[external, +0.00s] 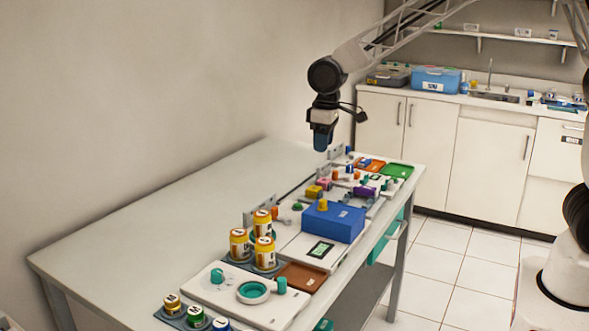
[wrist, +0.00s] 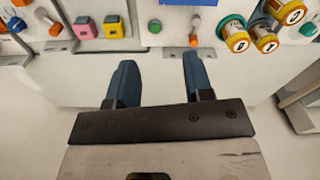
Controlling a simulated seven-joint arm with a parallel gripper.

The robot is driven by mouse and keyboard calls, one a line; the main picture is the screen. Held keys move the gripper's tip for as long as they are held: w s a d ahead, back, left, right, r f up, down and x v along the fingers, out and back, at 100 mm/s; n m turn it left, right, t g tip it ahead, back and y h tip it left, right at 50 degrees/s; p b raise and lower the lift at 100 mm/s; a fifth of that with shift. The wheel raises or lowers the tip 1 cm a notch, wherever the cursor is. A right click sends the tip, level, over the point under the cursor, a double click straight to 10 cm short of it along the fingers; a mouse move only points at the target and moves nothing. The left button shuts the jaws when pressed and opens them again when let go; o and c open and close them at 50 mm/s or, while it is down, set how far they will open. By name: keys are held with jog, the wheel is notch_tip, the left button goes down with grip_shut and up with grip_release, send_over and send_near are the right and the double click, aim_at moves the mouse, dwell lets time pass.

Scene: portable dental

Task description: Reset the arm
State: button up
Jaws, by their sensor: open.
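My gripper (external: 321,138) hangs from my arm above the far part of the table in the external view, pointing down. In the wrist view my gripper (wrist: 159,75) shows two blue fingers spread apart with nothing between them. The fingers are apart from the items on the table. The white table (external: 150,220) carries a long row of items below and in front of my gripper.
A blue box (external: 333,222) with a yellow knob stands mid-table. Several orange-and-white jars (external: 239,244) stand nearer the camera, beside a brown tray (external: 301,277). A green tray (external: 397,171) lies at the far end. The table's left side is bare.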

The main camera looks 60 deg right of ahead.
jog(key=s+d+r, duration=0.3)
jog(key=s+r, duration=0.1)
jog(key=s, duration=0.2)
jog(key=s+d+r, duration=0.3)
jog(key=s+d, duration=0.1)
jog(key=s, duration=0.2)
jog(key=s+d, duration=0.3)
jog(key=s, duration=0.7)
jog(key=s+d+r+m+t, duration=0.1)
jog(key=s+d, duration=0.2)
jog(key=s, duration=0.7)
jog(key=s+d+r+m+t, duration=0.1)
jog(key=s+d, duration=0.2)
jog(key=s, duration=0.8)
jog(key=shift+d, duration=0.15)
